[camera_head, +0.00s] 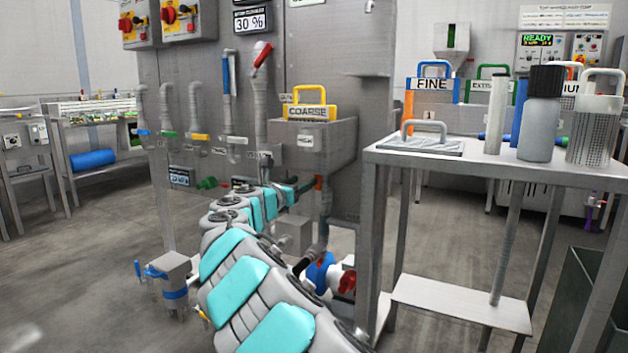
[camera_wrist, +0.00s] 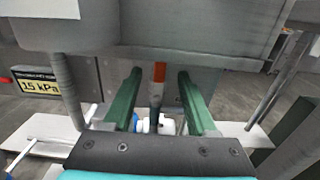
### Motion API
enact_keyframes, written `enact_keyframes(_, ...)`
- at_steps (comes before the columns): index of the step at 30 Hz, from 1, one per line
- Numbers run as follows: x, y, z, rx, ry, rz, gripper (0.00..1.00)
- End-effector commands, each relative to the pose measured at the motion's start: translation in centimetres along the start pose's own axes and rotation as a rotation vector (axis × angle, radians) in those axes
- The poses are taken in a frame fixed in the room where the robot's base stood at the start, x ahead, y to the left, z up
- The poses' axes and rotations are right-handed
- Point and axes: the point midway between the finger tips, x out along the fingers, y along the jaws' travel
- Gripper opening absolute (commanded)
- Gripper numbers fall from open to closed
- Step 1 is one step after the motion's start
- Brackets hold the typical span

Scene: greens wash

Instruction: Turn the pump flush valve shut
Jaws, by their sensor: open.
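In the wrist view my gripper (camera_wrist: 159,75) has its two dark green fingers apart. An upright grey pipe with an orange-red band (camera_wrist: 159,72) shows between them, farther off; I see no contact. A white and blue fitting (camera_wrist: 152,124) shows low behind the fingers, partly hidden by my gripper's body. In the head view a blue and white pump (camera_head: 320,270) stands low beside the grey cabinet, with a red handle (camera_head: 347,282) on its right. I cannot tell for sure which handle is the flush valve. My padded arm covers part of this area, and my gripper is not clear there.
A metal table (camera_head: 480,160) with a lid, bottles and a basket stands right of the pump. A yellow-handled COARSE box (camera_head: 307,113) is on the cabinet front. A small grey canister (camera_head: 175,275) stands left of my arm. Open floor (camera_head: 90,270) lies at left.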

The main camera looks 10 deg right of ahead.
Motion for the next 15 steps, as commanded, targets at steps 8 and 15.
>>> enact_keyframes(8, 3.6, 0.0, -0.2, 0.004, 0.004, 0.000, 0.57)
enact_keyframes(15, 6.0, -0.1, -0.2, 0.006, 0.004, -0.001, 0.57)
